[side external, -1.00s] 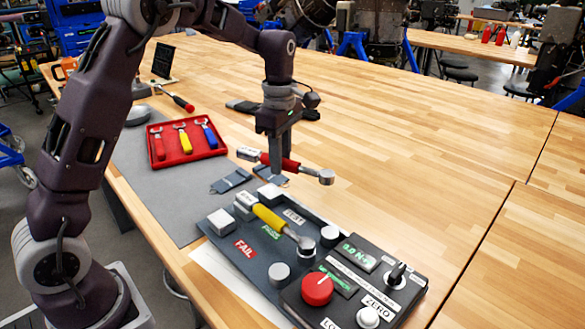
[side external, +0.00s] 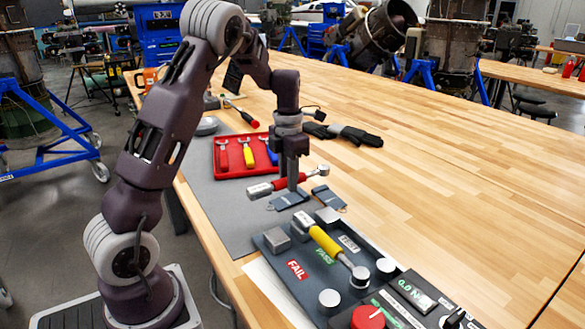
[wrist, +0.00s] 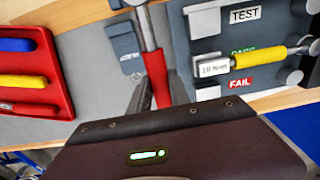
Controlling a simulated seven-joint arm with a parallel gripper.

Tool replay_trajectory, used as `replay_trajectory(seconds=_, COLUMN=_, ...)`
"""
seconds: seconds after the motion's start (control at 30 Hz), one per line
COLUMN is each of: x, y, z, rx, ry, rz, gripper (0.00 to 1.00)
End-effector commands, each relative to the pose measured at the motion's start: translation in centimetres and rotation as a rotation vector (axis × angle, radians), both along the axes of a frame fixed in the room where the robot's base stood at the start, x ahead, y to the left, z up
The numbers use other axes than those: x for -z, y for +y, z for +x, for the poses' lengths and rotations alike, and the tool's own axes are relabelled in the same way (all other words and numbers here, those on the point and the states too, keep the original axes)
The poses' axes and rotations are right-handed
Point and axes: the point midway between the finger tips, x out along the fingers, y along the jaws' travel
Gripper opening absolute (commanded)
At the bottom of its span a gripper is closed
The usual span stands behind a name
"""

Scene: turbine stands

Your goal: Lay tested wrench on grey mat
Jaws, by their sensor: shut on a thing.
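My gripper (side external: 291,184) points down and is shut on the red handle of a silver-ended wrench (side external: 314,174). In the wrist view the red handle (wrist: 156,77) sits between the fingers. The wrench is roughly level and low over the grey mat (side external: 228,214), near its tester end; I cannot tell the exact gap. Two dark grey tags (side external: 288,200) lie close by the wrench on the mat. A yellow-handled wrench (side external: 327,243) lies across the test fixture (side external: 283,267), beside its PASS and FAIL labels.
A red tray (side external: 229,174) with red, yellow and blue wrenches stands on the mat behind my gripper. A control box with a red knob (side external: 368,318) is at the front. Dark gloves (side external: 345,134) lie farther back. The table's right side is clear.

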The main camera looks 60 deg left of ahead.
Motion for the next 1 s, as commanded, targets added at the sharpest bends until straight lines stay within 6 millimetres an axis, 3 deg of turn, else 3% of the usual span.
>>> replay_trajectory(seconds=0.27, x=2.3, y=0.0, z=-0.1, rx=0.002, ry=0.002, rz=-0.002, gripper=0.0)
replay_trajectory(seconds=0.63, x=7.7, y=-0.1, z=0.0, rx=0.004, ry=0.002, rz=0.0, gripper=0.0)
replay_trajectory(seconds=1.0, x=9.1, y=-0.1, z=0.0, rx=0.005, ry=-0.001, rz=0.0, gripper=0.0)
